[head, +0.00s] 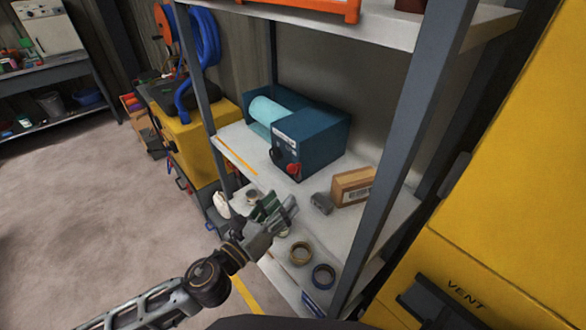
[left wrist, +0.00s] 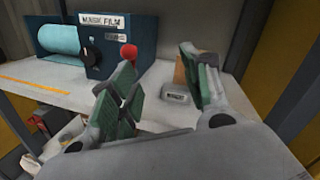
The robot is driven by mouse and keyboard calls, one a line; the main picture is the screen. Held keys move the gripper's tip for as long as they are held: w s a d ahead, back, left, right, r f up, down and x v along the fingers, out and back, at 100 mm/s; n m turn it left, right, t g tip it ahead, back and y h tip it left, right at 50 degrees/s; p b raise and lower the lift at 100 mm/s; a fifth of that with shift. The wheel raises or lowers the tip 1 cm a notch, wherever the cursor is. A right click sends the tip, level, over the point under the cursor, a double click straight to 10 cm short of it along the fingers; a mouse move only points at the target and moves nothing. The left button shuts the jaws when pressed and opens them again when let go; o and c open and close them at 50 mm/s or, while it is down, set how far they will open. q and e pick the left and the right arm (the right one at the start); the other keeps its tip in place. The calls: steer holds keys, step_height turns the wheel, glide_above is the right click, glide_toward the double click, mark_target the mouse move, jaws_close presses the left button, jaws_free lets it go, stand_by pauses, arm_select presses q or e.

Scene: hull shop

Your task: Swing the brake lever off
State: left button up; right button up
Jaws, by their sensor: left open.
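A dark blue dispenser box (head: 318,138) labelled as masking film stands on the middle shelf, with a pale blue film roll (head: 268,110) at its left. A red knob (head: 293,169), which looks like the end of the brake lever, sits low on the box's front face. The red knob also shows in the left wrist view (left wrist: 128,52), near a black round dial (left wrist: 88,56). My left gripper (head: 281,206) is open and empty, in front of the box and apart from the red knob. The lever's arm is hard to make out. My right gripper is not in view.
A cardboard box (head: 353,187) and a small grey block (head: 321,203) sit right of the dispenser. A grey upright post (head: 392,165) stands at right, beside a yellow cabinet (head: 500,210).

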mark_target(289, 172)
arm_select(q)
steer(key=shift+w+a+f+m+t+y, duration=0.15)
steer(key=shift+w+a+m+y, duration=0.1)
steer(key=shift+a+m+y, duration=0.25)
steer(key=shift+w+a+f+m+t+y, duration=0.1)
steer(key=shift+w+a+f+m+y, duration=0.1)
steer(key=shift+w+a+m+y, duration=0.25)
steer(key=shift+w+a+f+m+t+y, duration=0.15)
steer(key=shift+a+m+y, duration=0.2)
steer(key=shift+a+y, duration=0.3)
steer(key=shift+w, duration=0.1)
steer(key=shift+p+x, duration=1.6)
steer(key=shift+x, duration=5.15)
steer(key=shift+d+r, duration=0.1)
